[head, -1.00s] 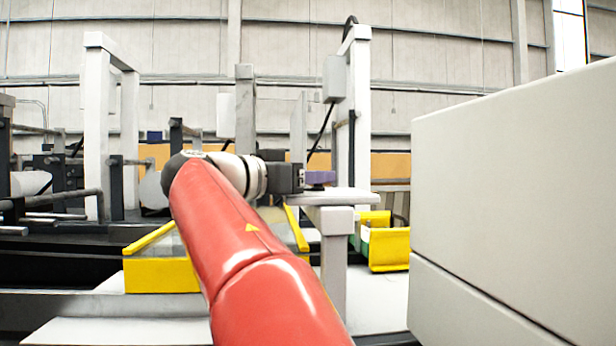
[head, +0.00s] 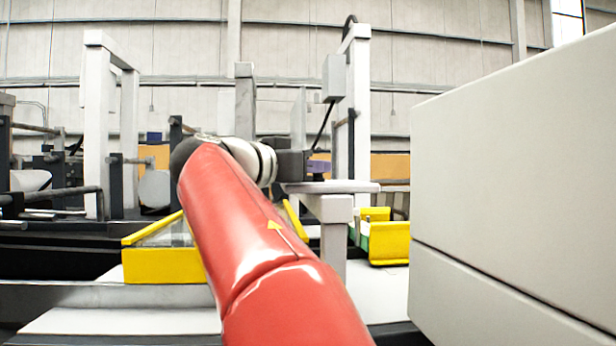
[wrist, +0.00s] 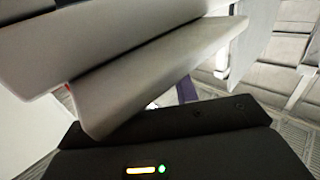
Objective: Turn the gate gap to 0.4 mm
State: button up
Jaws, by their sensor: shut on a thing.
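My gripper (head: 304,165) is at the end of my red arm, just above the left part of a light grey plate (head: 355,187) on a post. A small purple part (head: 319,168) sits at its tip, and the gripper is shut on it. The fingertips are too small to tell in the head view. In the wrist view, my black gripper body fills the bottom. A strip of the purple part (wrist: 187,90) shows behind it. Grey plates (wrist: 150,75) hide most of the grip. No gap scale or reading can be made out.
A large pale cabinet (head: 510,190) fills the right side. Yellow guards (head: 165,265) stand left of my arm, and a yellow bin (head: 388,243) stands right of the post. A grey box (head: 335,78) with a cable hangs above the plate.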

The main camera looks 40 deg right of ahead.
jog(key=n+t+b, duration=0.1)
jog(key=t, duration=0.1)
jog(key=n+t+y+b, duration=0.1)
jog(key=t, duration=0.1)
jog(key=shift+s+f+n, duration=0.15)
jog(key=shift+s+n, duration=0.15)
jog(key=shift+s, duration=0.1)
jog(key=n+t, duration=0.1)
jog(key=n+t+y, duration=0.1)
jog(key=t+y, duration=0.1)
jog(key=shift+s+d+r+n+t+b, duration=0.2)
jog(key=shift+s+d+n+t+b, duration=0.1)
jog(key=shift+n, duration=0.1)
jog(key=n+t+y+p, duration=0.3)
jog(key=y, duration=0.1)
jog(key=shift+s+d+r+t, duration=0.1)
jog(key=shift+r+t, duration=0.15)
jog(key=shift+t, duration=0.05)
jog(key=shift+d+f+n+t+y+p, duration=0.1)
jog(key=shift+d+n+t+y+p, duration=0.05)
jog(key=shift+n+t+y+p, duration=0.6)
jog(key=shift+f+n+y+p, duration=0.1)
jog(key=shift+n+y+p, duration=0.25)
jog(key=shift+y+p, duration=0.15)
jog(key=shift+d+f+y, duration=0.1)
jog(key=shift+y, duration=0.15)
jog(key=o, duration=1)
jog(key=shift+c, duration=0.2)
jog(key=shift+s, duration=0.15)
